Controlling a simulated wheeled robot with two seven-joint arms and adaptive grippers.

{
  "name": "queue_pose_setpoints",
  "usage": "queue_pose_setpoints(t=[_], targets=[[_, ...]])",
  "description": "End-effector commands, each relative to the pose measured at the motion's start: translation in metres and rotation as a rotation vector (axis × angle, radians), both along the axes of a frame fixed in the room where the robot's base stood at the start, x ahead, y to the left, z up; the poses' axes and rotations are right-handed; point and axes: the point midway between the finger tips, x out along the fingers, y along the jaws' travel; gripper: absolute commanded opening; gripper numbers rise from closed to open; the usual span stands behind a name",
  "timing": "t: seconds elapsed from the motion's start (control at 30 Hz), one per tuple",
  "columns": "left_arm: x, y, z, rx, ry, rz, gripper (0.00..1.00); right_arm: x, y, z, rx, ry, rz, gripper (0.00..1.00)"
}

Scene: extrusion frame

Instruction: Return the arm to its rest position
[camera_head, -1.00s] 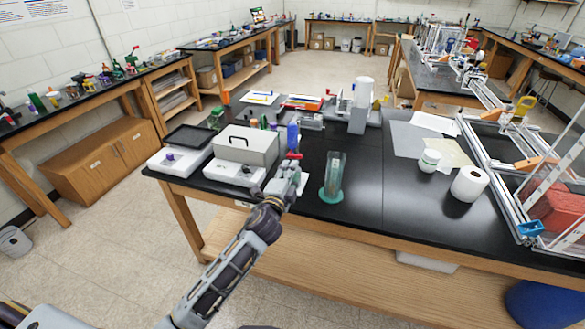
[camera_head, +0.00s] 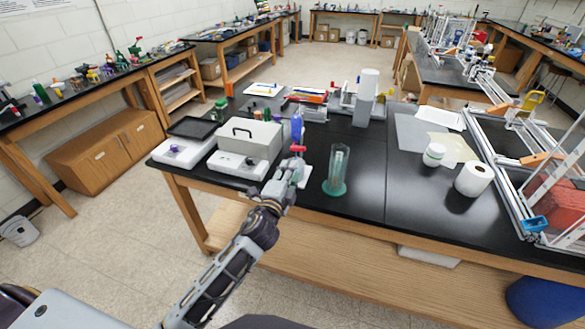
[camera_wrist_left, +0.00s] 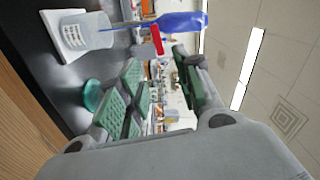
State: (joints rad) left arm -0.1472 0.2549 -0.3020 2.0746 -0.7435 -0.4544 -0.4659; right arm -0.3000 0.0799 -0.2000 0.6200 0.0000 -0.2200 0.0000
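My left arm reaches in from the bottom of the head view. Its gripper (camera_head: 291,168) is at the near edge of the black-topped bench (camera_head: 362,205), beside a grey-white box. In the left wrist view the green-padded fingers (camera_wrist_left: 160,92) stand apart, with nothing visible between them. Past them are a blue bottle-like thing (camera_wrist_left: 182,22), a red piece (camera_wrist_left: 157,40) and a pale labelled cylinder (camera_wrist_left: 85,32). The blue thing (camera_head: 297,124) and red piece (camera_head: 298,148) also show just beyond the gripper in the head view. My right gripper is not in view.
A clear cylinder with a green base (camera_head: 337,172) stands just right of the gripper. White balances (camera_head: 184,150) and the grey-white box (camera_head: 250,138) stand left. Open floor lies left of the bench.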

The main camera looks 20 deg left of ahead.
Motion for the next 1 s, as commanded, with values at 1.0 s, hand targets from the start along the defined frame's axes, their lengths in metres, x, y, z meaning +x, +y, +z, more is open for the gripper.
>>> queue_pose_setpoints(t=[1.0], targets=[[0.009,-0.007,-0.099,-0.398,0.178,-0.051,0.34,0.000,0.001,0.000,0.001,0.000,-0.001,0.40]])
